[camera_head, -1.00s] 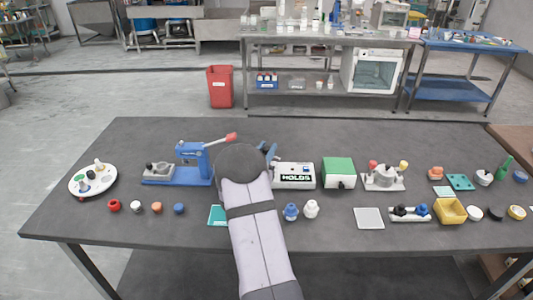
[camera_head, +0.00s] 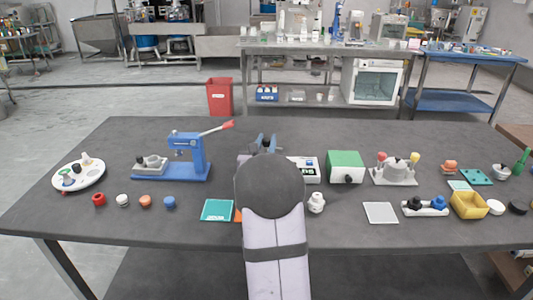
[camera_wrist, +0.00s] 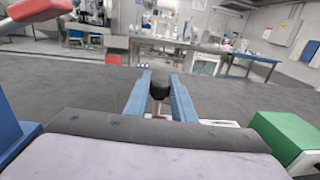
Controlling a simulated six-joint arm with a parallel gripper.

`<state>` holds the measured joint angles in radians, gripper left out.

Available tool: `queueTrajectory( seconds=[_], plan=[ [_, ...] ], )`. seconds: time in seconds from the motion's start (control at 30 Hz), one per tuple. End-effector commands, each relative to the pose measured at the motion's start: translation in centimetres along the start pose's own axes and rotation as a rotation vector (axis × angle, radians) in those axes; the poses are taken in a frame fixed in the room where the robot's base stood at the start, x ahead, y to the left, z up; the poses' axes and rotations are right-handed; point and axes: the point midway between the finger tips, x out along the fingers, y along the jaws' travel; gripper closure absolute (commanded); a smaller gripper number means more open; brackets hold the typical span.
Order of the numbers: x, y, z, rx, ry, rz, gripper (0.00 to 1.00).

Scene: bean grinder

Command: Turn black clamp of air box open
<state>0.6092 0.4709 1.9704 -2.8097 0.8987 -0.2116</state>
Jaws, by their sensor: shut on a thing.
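My gripper (camera_head: 265,143) points away over the table, left of a white box (camera_head: 309,175). In the wrist view its blue fingers (camera_wrist: 161,82) are shut on a piece with a round black top (camera_wrist: 159,88) and a reddish-brown stem; I cannot tell whether this is the clamp. The white box (camera_wrist: 218,123) shows partly behind and right of the fingers. A box with a green top and white front (camera_head: 345,167) stands further right, with a dark knob (camera_head: 348,179) on its front. The green top also shows in the wrist view (camera_wrist: 287,136). My arm hides part of the white box.
A blue press (camera_head: 187,157) with a red-tipped lever stands to the left. A teal pad (camera_head: 216,210) and a white bottle (camera_head: 316,203) lie near my arm. A grey fixture (camera_head: 394,174) stands right of the green box. The table (camera_head: 330,135) is clear behind.

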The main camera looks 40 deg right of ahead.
Motion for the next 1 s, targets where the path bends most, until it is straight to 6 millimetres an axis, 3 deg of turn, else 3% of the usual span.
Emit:
queueTrajectory(
  seconds=[0.73,0.77,0.8,0.83,1.0],
  plan=[
    [0.02,0.00,0.04,0.000,0.001,0.029,0.99],
    [0.02,0.00,0.04,0.000,0.001,0.029,0.72],
    [0.02,0.00,0.05,0.000,0.001,0.029,0.63],
    [0.02,0.00,0.05,0.000,0.001,0.029,0.58],
    [0.02,0.01,0.04,0.000,0.001,0.028,0.58]
  ],
)
